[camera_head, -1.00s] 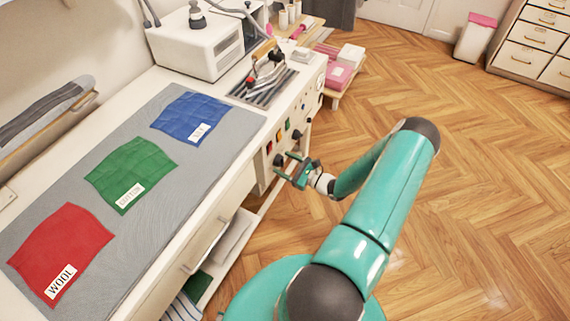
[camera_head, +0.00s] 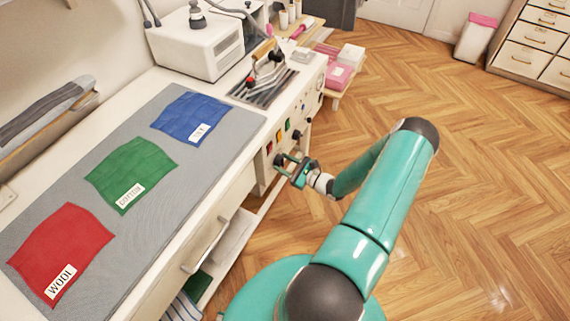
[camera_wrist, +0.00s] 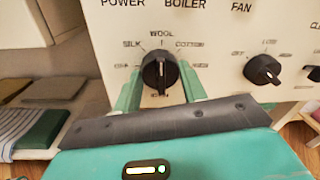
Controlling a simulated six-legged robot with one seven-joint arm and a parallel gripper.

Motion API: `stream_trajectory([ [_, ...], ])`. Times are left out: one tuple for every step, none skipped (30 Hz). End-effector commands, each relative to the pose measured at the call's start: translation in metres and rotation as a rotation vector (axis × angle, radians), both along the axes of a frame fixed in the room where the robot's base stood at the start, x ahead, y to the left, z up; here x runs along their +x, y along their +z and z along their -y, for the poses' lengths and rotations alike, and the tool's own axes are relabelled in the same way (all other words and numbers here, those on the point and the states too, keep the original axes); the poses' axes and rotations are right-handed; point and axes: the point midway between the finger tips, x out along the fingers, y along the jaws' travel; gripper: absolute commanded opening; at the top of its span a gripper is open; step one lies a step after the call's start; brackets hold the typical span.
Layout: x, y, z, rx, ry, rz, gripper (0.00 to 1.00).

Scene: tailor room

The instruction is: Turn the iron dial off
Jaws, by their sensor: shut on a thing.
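The iron dial (camera_wrist: 160,72) is a black round knob with a raised ridge on the white panel, in the wrist view. SILK, WOOL and COTTON are printed around its upper side; the lower left and lower right labels are too small to read surely. Its ridge stands nearly upright; which end is the pointer is hard to tell. My gripper (camera_wrist: 161,92) is shut on the dial, with a green finger on each side. In the head view my gripper (camera_head: 290,170) is at the front panel of the table. The iron (camera_head: 267,65) rests on a striped stand.
A fan dial (camera_wrist: 263,70) sits to the right on the same panel. Coloured switches (camera_head: 279,138) are above my gripper in the head view. Red, green and blue cloths lie on the grey mat (camera_head: 215,150). The wooden floor (camera_head: 480,180) to the right is clear.

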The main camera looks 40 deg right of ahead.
Motion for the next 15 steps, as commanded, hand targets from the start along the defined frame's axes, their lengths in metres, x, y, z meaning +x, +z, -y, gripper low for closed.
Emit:
stream_trajectory([
  [-0.0002,0.0,0.0005,-0.02,-0.002,0.008,0.19],
  [-0.0002,0.0,0.0005,-0.035,-0.001,0.013,0.19],
  [-0.0002,0.0,0.0005,-0.058,-0.001,0.022,0.19],
  [-0.0001,-0.0001,0.0006,-0.075,-0.001,0.028,0.19],
  [-0.0001,-0.0001,0.0006,-0.096,-0.001,0.036,0.19],
  [-0.0001,-0.0001,0.0006,-0.124,-0.001,0.046,0.19],
  [-0.0001,-0.0001,0.0007,-0.147,-0.001,0.054,0.19],
  [-0.0001,-0.0002,0.0008,-0.171,-0.001,0.062,0.19],
  [-0.0001,-0.0003,0.0009,-0.204,-0.001,0.074,0.19],
  [-0.0001,-0.0005,0.001,-0.228,-0.001,0.082,0.19],
  [-0.0001,-0.0005,0.0011,-0.255,-0.002,0.092,0.19],
  [-0.0001,-0.0006,0.0012,-0.291,-0.001,0.105,0.19],
  [-0.0001,-0.0007,0.0013,-0.317,-0.002,0.114,0.19],
  [-0.0001,-0.0007,0.0013,-0.345,-0.001,0.124,0.19],
  [-0.0001,-0.0008,0.0013,-0.38,-0.002,0.137,0.19],
])
